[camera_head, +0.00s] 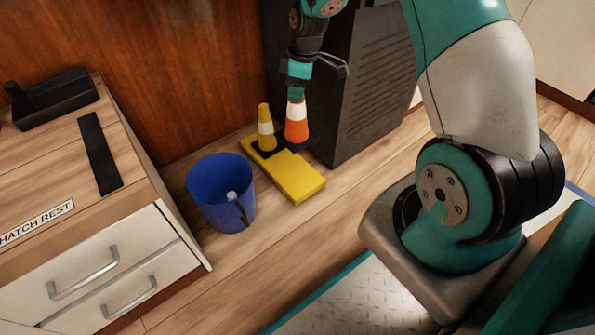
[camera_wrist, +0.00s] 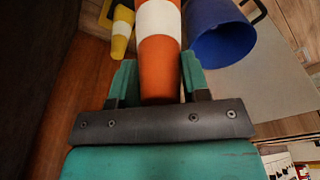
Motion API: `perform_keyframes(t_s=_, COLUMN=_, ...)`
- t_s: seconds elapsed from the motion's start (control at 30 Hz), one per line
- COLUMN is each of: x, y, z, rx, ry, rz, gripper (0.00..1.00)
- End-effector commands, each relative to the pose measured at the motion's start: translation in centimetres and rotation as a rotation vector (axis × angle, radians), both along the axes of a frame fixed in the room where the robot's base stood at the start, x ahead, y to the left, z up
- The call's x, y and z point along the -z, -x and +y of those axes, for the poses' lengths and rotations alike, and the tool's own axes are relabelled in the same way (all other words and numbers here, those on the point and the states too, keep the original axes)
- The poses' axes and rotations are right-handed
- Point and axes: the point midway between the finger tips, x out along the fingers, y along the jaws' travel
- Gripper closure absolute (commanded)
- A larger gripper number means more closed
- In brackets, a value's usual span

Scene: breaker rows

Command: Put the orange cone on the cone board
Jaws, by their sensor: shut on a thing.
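The orange cone (camera_head: 296,123), with a white band, is between the fingers of my gripper (camera_head: 298,88), which is shut on its top. In the wrist view the orange cone (camera_wrist: 159,62) fills the space between the teal fingers of my gripper (camera_wrist: 160,80). The yellow cone board (camera_head: 300,178) lies on the floor. A yellow cone (camera_head: 265,118) with a white band stands at its far left end. The orange cone looks upright beside the yellow cone, over the board's far edge. I cannot tell whether its dark base touches the board.
A blue bucket (camera_head: 222,200) with small items inside stands left of the board. A dark louvred cabinet (camera_head: 368,100) rises close on the right. A drawer unit (camera_head: 110,270) stands at left, with a black tray (camera_head: 52,103) and black strip (camera_head: 100,155) on top. Floor before the board is clear.

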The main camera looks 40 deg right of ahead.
Motion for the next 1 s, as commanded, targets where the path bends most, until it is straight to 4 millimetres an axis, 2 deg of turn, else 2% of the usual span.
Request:
perform_keyframes(t_s=0.03, x=1.6, y=0.0, z=0.0, rx=0.0, ry=-0.001, rz=0.003, gripper=1.0)
perform_keyframes(t_s=0.1, x=3.7, y=0.1, z=0.0, rx=0.0, ry=-0.001, rz=0.004, gripper=1.0)
perform_keyframes(t_s=0.4, x=12.0, y=0.1, z=0.0, rx=0.002, ry=0.0, rz=0.003, gripper=1.0)
perform_keyframes(t_s=0.53, x=14.1, y=0.0, z=0.0, rx=0.001, ry=0.0, rz=0.002, gripper=1.0)
perform_keyframes(t_s=0.77, x=15.6, y=0.0, z=0.0, rx=0.001, ry=0.001, rz=0.001, gripper=1.0)
perform_keyframes(t_s=1.0, x=19.2, y=0.0, z=0.0, rx=0.002, ry=0.001, rz=0.001, gripper=1.0)
